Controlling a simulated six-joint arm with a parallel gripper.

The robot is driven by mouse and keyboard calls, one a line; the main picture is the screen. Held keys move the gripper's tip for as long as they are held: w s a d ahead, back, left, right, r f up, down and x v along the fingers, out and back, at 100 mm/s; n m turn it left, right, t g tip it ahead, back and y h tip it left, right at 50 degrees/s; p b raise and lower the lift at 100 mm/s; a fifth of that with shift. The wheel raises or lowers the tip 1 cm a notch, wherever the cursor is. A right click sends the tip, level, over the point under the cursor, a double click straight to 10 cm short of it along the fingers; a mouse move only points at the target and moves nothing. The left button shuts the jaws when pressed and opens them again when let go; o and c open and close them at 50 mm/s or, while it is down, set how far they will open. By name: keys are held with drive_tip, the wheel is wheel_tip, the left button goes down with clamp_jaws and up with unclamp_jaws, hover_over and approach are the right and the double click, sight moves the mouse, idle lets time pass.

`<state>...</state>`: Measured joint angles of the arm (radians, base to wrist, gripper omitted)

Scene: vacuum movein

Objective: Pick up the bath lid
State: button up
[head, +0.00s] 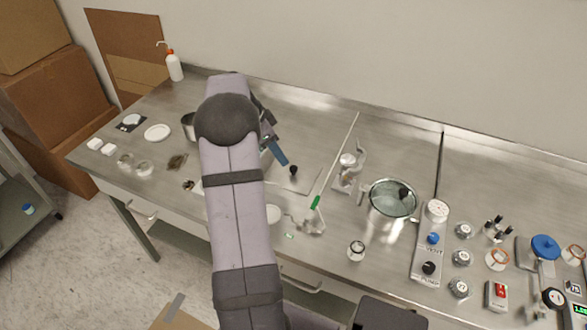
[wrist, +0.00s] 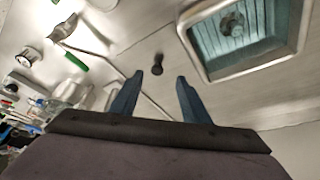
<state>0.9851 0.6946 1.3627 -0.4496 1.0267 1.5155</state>
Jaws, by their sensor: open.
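The bath lid (head: 300,184) looks like a flat steel plate lying on the bench, right of my arm in the head view. Its dark round knob (head: 293,171) stands up from it. In the wrist view the knob (wrist: 157,63) appears just beyond my fingertips, roughly centred between them. The plate's outline blends with the bench there. My gripper (head: 281,157) is open and empty, its two blue fingers (wrist: 160,76) apart on either side of the knob's line. I cannot tell their exact height above it. The open square bath (wrist: 238,35) with blue water is beside it, hidden by my arm in the head view.
A green-handled tool (head: 314,203) lies right of the lid. Further right are a glass vessel (head: 392,199), a small jar (head: 356,249) and a pump panel (head: 430,243). A wash bottle (head: 174,66) and white dish (head: 157,133) stand left. Bench behind the lid is mostly clear.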

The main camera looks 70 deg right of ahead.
sight(293, 167)
drive_tip(key=shift+m, duration=0.5)
drive_tip(key=shift+s+d+r+p+x, duration=0.15)
drive_tip(key=shift+p+x, duration=0.5)
drive_tip(key=shift+x, duration=0.75)
drive_tip(key=shift+s+d+p+x, duration=0.15)
drive_tip(key=shift+p+x, duration=0.55)
drive_tip(key=shift+x, duration=0.7)
drive_tip(key=shift+s+r+p+x, duration=0.1)
drive_tip(key=shift+s+p+x, duration=0.15)
drive_tip(key=shift+p+x, duration=0.8)
drive_tip(key=shift+d+f+b, duration=0.1)
drive_tip(key=shift+f+b, duration=0.25)
drive_tip(key=shift+b, duration=0.05)
clamp_jaws()
drive_tip(key=shift+r, duration=0.15)
wheel_tip(293, 167, up, 18)
drive_tip(key=b, duration=0.4)
